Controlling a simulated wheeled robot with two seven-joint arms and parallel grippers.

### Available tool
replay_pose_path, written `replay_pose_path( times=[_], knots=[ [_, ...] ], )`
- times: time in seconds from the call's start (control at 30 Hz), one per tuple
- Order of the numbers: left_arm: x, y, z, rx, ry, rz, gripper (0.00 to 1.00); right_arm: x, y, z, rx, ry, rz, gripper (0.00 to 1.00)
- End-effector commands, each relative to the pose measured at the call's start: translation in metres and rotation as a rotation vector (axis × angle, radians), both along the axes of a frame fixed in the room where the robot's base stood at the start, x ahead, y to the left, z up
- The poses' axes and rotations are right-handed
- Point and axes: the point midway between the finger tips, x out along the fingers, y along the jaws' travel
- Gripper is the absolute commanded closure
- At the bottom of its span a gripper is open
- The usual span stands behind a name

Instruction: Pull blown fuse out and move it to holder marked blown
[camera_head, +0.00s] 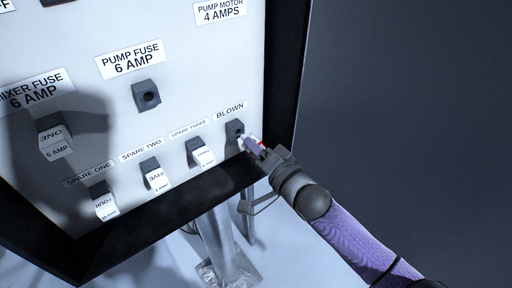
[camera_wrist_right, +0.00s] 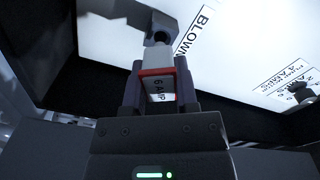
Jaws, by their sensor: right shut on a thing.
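My right gripper (camera_head: 256,146) is shut on a fuse in front of the panel's lower right corner. In the right wrist view the fuse (camera_wrist_right: 158,85) shows a white body, a red band and a "6 AMP" label between the fingers (camera_wrist_right: 158,92). Its far end points at the dark holder marked blown (camera_head: 235,130), which shows its round opening in the wrist view (camera_wrist_right: 160,32). The fuse tip is very close to that opening; I cannot tell if it touches. The pump fuse holder (camera_head: 147,96) is empty. My left gripper is not in view.
Spare fuses one (camera_head: 106,205), two (camera_head: 156,176) and three (camera_head: 203,156) sit in holders left of the blown holder. A mixer fuse (camera_head: 56,142) is at the left. The panel's black frame (camera_head: 210,180) runs just below.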

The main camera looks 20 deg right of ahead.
Motion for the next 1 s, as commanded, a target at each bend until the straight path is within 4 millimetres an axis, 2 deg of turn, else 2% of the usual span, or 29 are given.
replay_pose_path(
  times=[1.0],
  knots=[
    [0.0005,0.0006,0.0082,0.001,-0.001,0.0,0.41,-0.0002,0.0002,0.0006,0.0,0.0,0.0,1.0]
  ],
)
